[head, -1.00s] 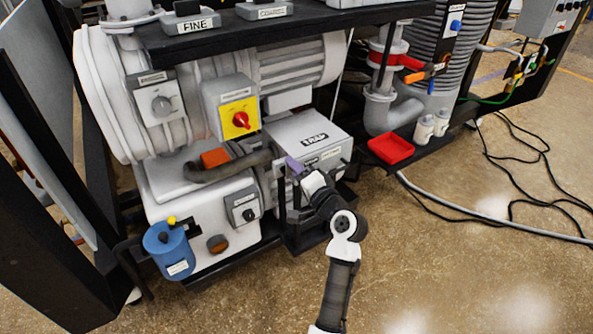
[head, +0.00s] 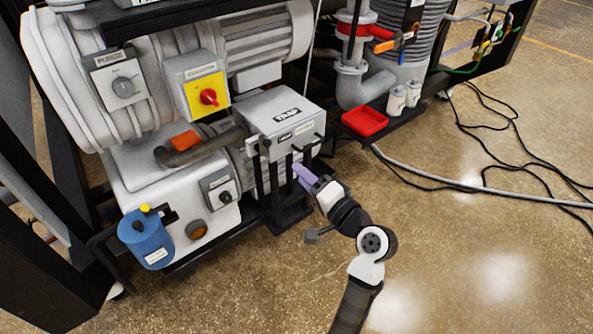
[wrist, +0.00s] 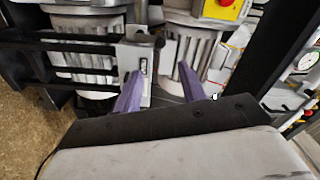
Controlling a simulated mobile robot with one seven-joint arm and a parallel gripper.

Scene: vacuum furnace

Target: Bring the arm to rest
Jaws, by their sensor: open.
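My gripper (head: 303,176) has purple fingers and is in front of the lower right of the pump unit, beside the box labelled TRAP (head: 283,117). I cannot tell whether the fingers touch the frame.
A red tray (head: 365,121) lies on the black base to the right. A blue canister (head: 146,238) stands at the lower left. A grey hose (head: 470,188) and black cables (head: 520,150) cross the floor at right. The floor (head: 480,250) right of my arm is open.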

